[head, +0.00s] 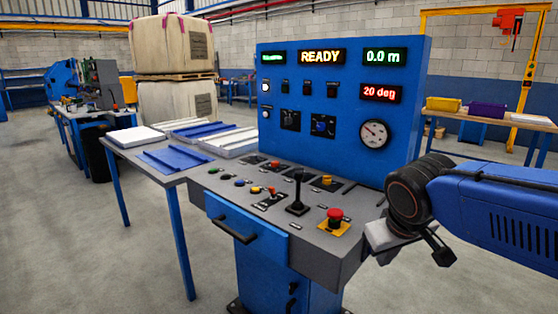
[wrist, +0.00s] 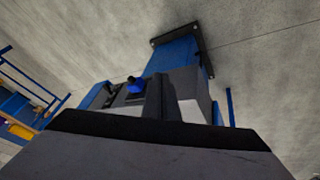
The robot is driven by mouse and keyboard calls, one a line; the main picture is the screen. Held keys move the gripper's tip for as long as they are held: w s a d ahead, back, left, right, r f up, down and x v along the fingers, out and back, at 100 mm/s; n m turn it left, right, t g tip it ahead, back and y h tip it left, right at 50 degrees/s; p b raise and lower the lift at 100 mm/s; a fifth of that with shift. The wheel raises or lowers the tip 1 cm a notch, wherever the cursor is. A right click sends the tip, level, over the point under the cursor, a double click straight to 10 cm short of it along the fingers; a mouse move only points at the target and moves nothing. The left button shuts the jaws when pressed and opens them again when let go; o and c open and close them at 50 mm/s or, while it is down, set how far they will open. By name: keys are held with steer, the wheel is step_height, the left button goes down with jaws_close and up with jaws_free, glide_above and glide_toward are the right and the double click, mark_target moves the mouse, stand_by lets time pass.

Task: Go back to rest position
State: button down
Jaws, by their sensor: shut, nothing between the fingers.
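My gripper (head: 388,238) hangs below the black wrist joint of my blue arm, off the right end of the control console (head: 345,245). It is shut and holds nothing. It is apart from the console's controls; the gap to the console's right edge is hard to judge. In the wrist view, the gripper's dark fingers (wrist: 158,96) stand together above the broad grey body at the bottom. Behind them, the console's blue pedestal (wrist: 178,56) and its dark foot plate appear upside down against the floor.
The upright blue panel (head: 340,65) reads READY, 0.0 m and 20 deg. A red emergency button (head: 335,216) and a black joystick (head: 298,195) stand on the console top. A side table (head: 130,152) with panels is left. Open floor (head: 90,250) lies front left.

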steer(key=s+d+f+m+y, duration=0.1)
steer(key=s+d+f, duration=0.4)
steer(key=s, duration=0.7)
steer(key=shift+d+f+m, duration=0.15)
steer(key=shift+f+m, duration=0.7)
steer(key=shift+m, duration=0.05)
steer(key=shift+s, duration=0.1)
